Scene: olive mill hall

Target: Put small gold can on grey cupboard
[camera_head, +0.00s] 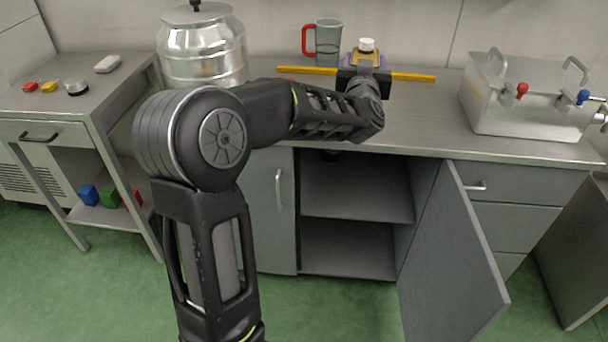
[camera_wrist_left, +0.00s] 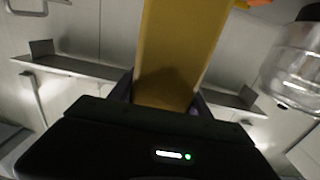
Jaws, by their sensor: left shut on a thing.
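The small gold can (camera_head: 366,56) with a white cap is in my left gripper (camera_head: 365,65), whose jaws are shut on it. In the left wrist view the gold can (camera_wrist_left: 182,45) fills the middle, between the fingers (camera_wrist_left: 165,100). The can is at the counter of the grey cupboard (camera_head: 420,132); I cannot tell whether its base touches the top, because the gripper hides it. The cupboard's right door (camera_head: 452,265) stands open, showing a shelf inside. My right gripper is not in view.
A yellow bar (camera_head: 305,70) lies behind the gripper. A grey mug with red handle (camera_head: 328,45) stands close to the can's left. A steel vessel (camera_head: 203,50) is farther left, a steel tank with taps (camera_head: 525,100) at right.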

